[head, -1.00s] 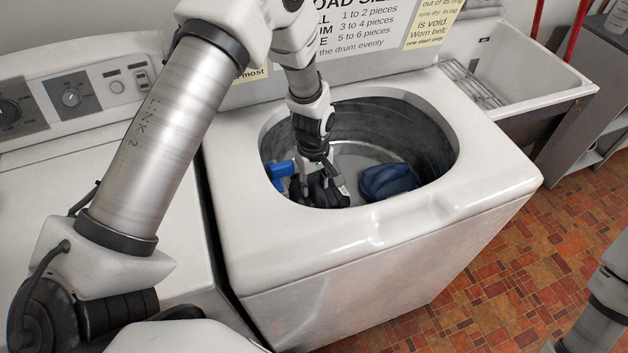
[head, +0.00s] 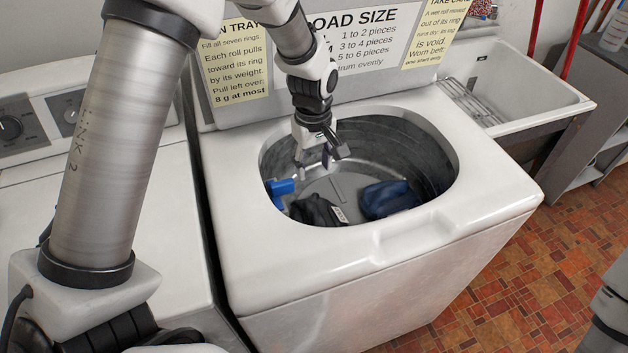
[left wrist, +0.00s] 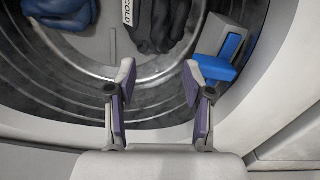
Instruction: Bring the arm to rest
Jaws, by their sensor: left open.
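My left arm comes in from the left in the head view, and my left gripper (head: 317,162) hangs at the washer's round opening, above the clothes. In the left wrist view my left gripper (left wrist: 158,90) is open, with nothing between its fingers. Below it in the drum (head: 408,150) lie a dark garment with a pale tag (head: 316,210), a navy bundle (head: 388,198) and a bright blue piece (head: 281,188). Part of my right arm shows at the lower right edge of the head view; its gripper is out of view.
The white washer's rim (head: 350,240) surrounds the opening. A second white machine (head: 30,220) stands at left. A sign panel (head: 365,45) rises behind. A utility tub (head: 530,85) with a wire rack stands at right, beside a grey shelf (head: 600,130).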

